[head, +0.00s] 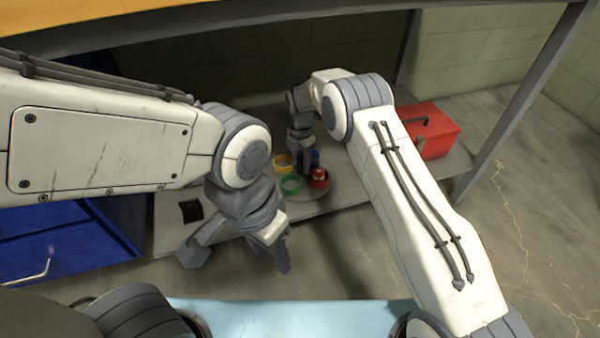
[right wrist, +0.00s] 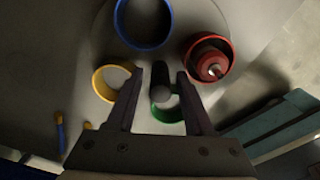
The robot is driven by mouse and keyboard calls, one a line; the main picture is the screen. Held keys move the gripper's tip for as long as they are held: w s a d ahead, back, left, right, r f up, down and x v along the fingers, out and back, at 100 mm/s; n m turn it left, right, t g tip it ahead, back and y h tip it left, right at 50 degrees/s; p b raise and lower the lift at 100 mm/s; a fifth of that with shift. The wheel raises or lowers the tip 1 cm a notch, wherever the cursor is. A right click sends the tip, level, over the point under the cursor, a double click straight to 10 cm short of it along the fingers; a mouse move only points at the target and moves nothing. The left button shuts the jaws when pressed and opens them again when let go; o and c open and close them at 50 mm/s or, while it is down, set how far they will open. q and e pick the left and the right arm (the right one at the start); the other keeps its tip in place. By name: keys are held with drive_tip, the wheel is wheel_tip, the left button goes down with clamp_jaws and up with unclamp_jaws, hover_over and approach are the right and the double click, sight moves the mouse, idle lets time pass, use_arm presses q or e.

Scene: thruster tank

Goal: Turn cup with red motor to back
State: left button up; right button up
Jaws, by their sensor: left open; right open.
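A round turntable (head: 318,193) on the low shelf carries a red cup (right wrist: 222,42), a blue cup (right wrist: 143,45), a yellow cup (right wrist: 97,84) and a green cup (right wrist: 156,113). The red motor (right wrist: 211,66) stands in the red cup, at the right of the disc in the head view. A dark grey post (right wrist: 161,80) rises from the disc's middle. My right gripper (right wrist: 160,88) is open, with its fingers either side of the post; contact cannot be told. In the head view it partly hides the blue cup (head: 315,156). My left gripper (head: 279,250) is open and empty, nearer than the disc.
A red toolbox (head: 430,132) stands right of the turntable on the shelf. A small black object (head: 190,211) lies at the left. A blue drawer cabinet (head: 60,235) is at far left. A grey table leg (head: 520,105) stands at right, and an orange tabletop (head: 150,12) hangs above.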

clamp_jaws()
drive_tip(key=shift+r+n+p, duration=0.1)
drive_tip(key=shift+n+p, duration=0.35)
drive_tip(key=shift+n, duration=0.25)
drive_tip(key=shift+n+p, duration=0.5)
drive_tip(key=shift+n, duration=0.6)
drive_tip(key=shift+n+p, duration=0.4)
drive_tip(key=shift+n, duration=0.2)
drive_tip(key=shift+n+p, duration=0.3)
drive_tip(key=shift+n, duration=0.8)
